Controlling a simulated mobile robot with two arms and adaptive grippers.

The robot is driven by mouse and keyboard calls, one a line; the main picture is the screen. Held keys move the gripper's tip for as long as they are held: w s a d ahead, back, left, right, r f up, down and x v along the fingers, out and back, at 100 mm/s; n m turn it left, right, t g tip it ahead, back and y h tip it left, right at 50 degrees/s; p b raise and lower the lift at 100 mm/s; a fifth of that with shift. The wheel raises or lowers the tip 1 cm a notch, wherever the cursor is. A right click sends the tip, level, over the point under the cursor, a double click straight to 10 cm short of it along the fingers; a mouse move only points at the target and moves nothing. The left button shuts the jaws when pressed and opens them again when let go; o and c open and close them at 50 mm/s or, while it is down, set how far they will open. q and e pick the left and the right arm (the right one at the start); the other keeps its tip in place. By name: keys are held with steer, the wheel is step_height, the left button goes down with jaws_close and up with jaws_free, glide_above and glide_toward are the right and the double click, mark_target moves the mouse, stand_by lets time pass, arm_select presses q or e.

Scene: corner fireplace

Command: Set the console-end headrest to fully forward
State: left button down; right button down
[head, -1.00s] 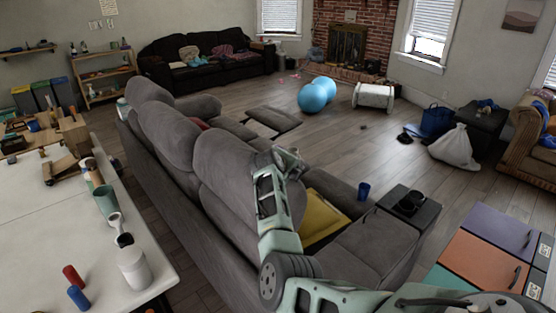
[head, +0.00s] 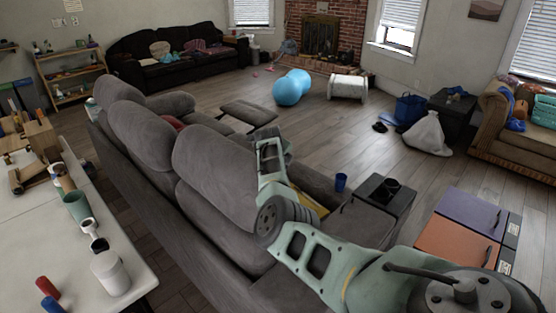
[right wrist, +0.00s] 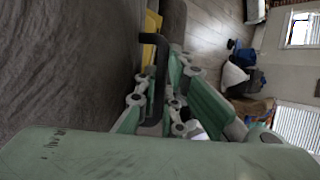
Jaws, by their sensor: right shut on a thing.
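A grey sofa (head: 150,190) runs across the middle, with rounded headrests. The console-end headrest (head: 213,162) is the nearest one, left of my right arm. My right gripper (head: 270,143) is at that headrest's right side in the head view; its fingertips are hard to make out there. In the right wrist view the right gripper (right wrist: 165,95) is shut on a dark bent bar (right wrist: 155,50), beside grey fabric (right wrist: 65,65). What the bar is attached to is unclear. The console (head: 385,195), with a dark cup on it, stands at the sofa's right end. My left gripper is out of view.
A white table (head: 40,240) with cups, a bottle and tools stands behind the sofa at left. A purple and orange cabinet (head: 465,235) is at right. A yellow thing (head: 310,205) lies on the seat, partly hidden. Open floor lies beyond.

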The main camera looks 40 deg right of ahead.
steer(key=c, duration=2.2)
jaws_free()
steer(key=shift+s+d+f, duration=0.1)
steer(key=shift+f, duration=0.05)
steer(key=shift+o, duration=0.2)
steer(key=shift+d+f, duration=0.15)
steer(key=shift+d, duration=0.1)
steer(key=shift+s+a+r, duration=0.1)
steer(key=shift+a+r, duration=0.5)
steer(key=shift+r, duration=0.1)
steer(key=v, duration=1)
steer(key=shift+s, duration=0.15)
steer(key=shift+d, duration=0.1)
